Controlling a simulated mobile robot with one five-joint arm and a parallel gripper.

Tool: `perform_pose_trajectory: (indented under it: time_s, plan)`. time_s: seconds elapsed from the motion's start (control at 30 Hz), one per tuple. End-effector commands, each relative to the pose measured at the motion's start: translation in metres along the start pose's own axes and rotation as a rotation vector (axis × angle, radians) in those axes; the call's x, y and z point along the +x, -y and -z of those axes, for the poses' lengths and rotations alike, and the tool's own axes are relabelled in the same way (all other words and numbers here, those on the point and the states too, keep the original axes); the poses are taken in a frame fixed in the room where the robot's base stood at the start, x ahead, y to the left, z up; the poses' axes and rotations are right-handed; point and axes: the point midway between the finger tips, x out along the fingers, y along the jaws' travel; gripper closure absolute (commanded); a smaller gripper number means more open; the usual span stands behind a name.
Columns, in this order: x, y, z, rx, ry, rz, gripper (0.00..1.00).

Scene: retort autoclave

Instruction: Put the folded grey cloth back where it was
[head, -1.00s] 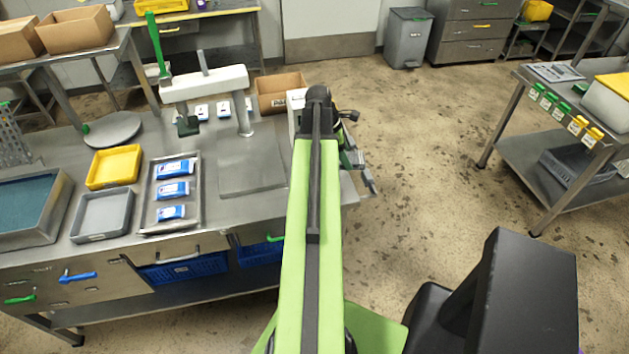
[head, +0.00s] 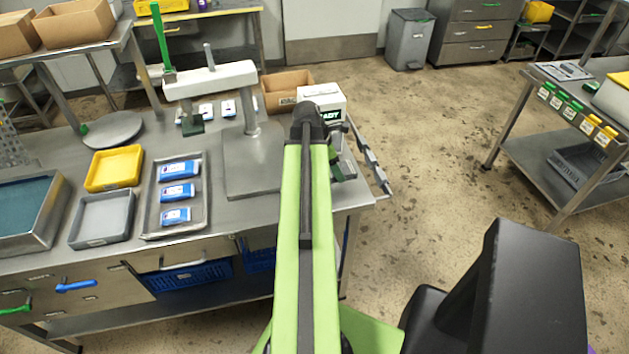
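I cannot make out the folded grey cloth in the head view. My arm reaches out over the right end of the steel bench (head: 232,222). My gripper (head: 338,165) is mostly hidden behind my own arm, beside that end of the bench. Only dark and green bits show there, so its fingers and anything between them cannot be seen.
A white box marked READY (head: 322,97) and a cardboard box (head: 286,86) stand behind my arm. A press-like device (head: 215,80), yellow tray (head: 114,167), grey tray (head: 102,217) and steel tray with blue packs (head: 152,222) occupy the bench. Floor right of the bench is open.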

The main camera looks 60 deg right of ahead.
Motion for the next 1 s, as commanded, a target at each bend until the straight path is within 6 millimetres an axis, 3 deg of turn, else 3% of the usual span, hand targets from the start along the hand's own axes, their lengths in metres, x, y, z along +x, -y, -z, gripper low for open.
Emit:
perform_pose_trajectory:
  time_s: [0.03, 0.27, 0.5, 0.9, 0.93, 1.0]
  plan:
    - [0.012, -0.006, 0.004, 0.002, 0.000, 0.001, 0.74]
    - [0.013, -0.009, 0.008, 0.000, 0.000, 0.000, 0.74]
    - [0.051, -0.008, 0.021, 0.005, 0.000, 0.002, 0.74]
    - [0.052, -0.009, 0.022, 0.003, 0.000, 0.001, 0.74]
    - [0.050, -0.008, 0.021, 0.003, 0.000, 0.001, 0.38]
    - [0.050, -0.008, 0.020, 0.004, 0.000, 0.002, 0.29]
